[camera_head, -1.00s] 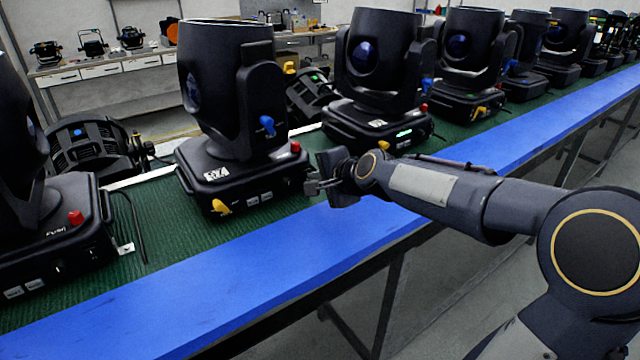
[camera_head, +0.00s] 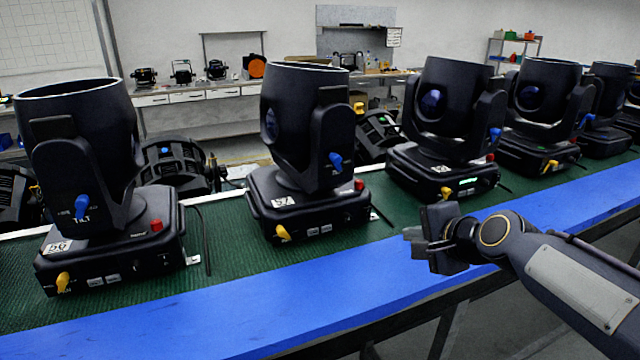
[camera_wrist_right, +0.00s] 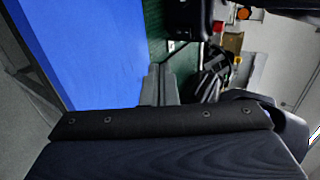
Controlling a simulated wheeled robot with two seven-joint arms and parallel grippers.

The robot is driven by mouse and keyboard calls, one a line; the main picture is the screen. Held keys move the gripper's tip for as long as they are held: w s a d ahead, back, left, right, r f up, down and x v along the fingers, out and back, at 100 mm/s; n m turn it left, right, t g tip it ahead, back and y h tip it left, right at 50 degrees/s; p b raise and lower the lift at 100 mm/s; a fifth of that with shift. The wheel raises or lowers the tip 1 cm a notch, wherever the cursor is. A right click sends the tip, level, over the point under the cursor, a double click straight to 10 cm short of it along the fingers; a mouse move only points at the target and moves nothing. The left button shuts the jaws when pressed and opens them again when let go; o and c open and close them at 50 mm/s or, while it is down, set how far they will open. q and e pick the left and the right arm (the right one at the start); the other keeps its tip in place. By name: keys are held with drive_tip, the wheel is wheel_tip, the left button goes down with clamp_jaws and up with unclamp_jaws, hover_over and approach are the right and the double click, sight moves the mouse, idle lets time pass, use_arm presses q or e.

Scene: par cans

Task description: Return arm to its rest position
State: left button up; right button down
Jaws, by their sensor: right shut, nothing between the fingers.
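My right gripper (camera_head: 414,240) is at the right of the head view, over the blue edge of the long bench. It is shut with nothing between its fingers, and it is apart from the black moving-head lights. In the right wrist view its fingers (camera_wrist_right: 159,86) show close together, above the dark wrist body. My left gripper is not in view.
The green bench top (camera_head: 235,262) carries a row of black lights, with one large light (camera_head: 85,170) at the left. The blue edge (camera_head: 250,315) in front is bare. A back counter (camera_head: 190,93) with small items stands along the wall.

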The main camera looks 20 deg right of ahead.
drive_tip(key=s+a+f+n+g+y+p, duration=0.1)
drive_tip(key=s+a+f+n+g+p, duration=0.2)
drive_tip(key=s+a+n, duration=0.3)
drive_tip(key=s+a+f+n+g+y+p, duration=0.1)
drive_tip(key=s+a+f+n+g+p, duration=0.2)
drive_tip(key=s, duration=1.2)
drive_tip(key=a+n, duration=0.3)
drive_tip(key=n, duration=0.3)
drive_tip(key=shift+a+f+y, duration=0.3)
drive_tip(key=shift+f, duration=0.1)
drive_tip(key=c, duration=2.1)
unclamp_jaws()
drive_tip(key=shift+c, duration=0.2)
